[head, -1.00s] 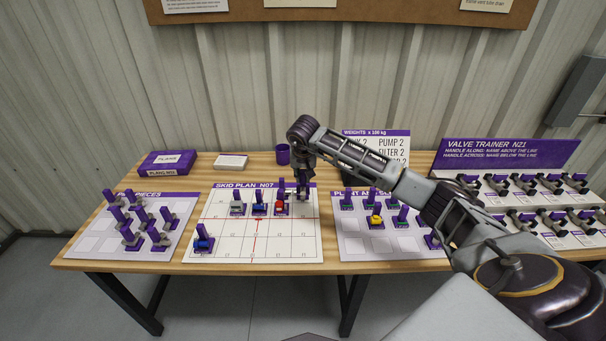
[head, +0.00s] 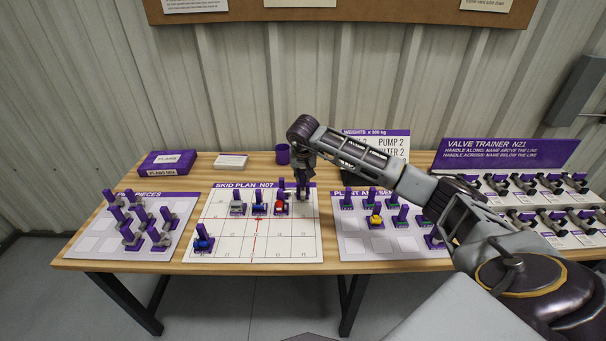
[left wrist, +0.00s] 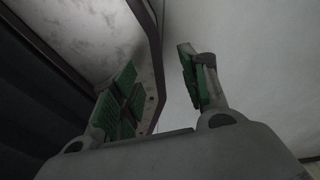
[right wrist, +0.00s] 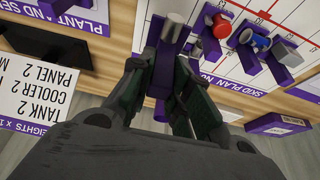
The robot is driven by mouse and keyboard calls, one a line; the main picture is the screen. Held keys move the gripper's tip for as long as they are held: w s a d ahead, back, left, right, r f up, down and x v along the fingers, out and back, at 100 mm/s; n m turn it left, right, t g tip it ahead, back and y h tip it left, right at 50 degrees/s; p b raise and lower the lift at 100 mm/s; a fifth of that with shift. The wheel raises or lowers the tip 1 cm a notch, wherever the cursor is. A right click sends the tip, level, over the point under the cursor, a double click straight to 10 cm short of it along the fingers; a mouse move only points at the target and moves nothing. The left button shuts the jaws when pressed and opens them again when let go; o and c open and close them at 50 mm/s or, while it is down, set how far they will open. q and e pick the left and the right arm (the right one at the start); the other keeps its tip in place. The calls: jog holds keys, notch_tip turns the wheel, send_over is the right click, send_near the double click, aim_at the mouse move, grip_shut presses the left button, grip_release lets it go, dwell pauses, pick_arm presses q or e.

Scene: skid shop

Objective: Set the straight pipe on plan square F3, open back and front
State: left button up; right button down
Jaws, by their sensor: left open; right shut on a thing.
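The skid plan board (head: 237,250) lies in the middle of the table. My right gripper (head: 302,193) points down over its back right corner. In the right wrist view the gripper (right wrist: 168,98) is shut on the purple upright of a piece, the straight pipe (right wrist: 172,27), whose grey end shows past the fingers. My left gripper (left wrist: 155,90) is open and empty, away from the table.
A blue piece (head: 203,243) stands at the plan's front left. The pieces board (head: 88,243) is at left, the plant board (head: 350,246) at right with several pieces. A cup (head: 282,154) and the weights sign (head: 393,142) stand behind. The plan's front right is clear.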

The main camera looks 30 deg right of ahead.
aim_at(303, 184)
jog(key=shift+f, duration=0.35)
pick_arm(q)
jog(key=shift+d+f+b, duration=0.1)
jog(key=shift+f+b, duration=0.7)
pick_arm(e)
jog(key=shift+f, duration=0.85)
pick_arm(q)
jog(key=shift+f, duration=0.25)
pick_arm(e)
jog(key=shift+f, duration=0.4)
jog(key=shift+f+b, duration=0.75)
jog(key=shift+f, duration=0.1)
pick_arm(q)
jog(key=shift+a+f, duration=0.5)
jog(key=shift+f, duration=0.15)
pick_arm(e)
jog(key=shift+f, duration=0.25)
pick_arm(q)
jog(key=shift+d, duration=0.5)
jog(key=shift+f+b, duration=0.2)
jog(key=shift+b, duration=0.1)
pick_arm(e)
jog(key=shift+f, duration=0.25)
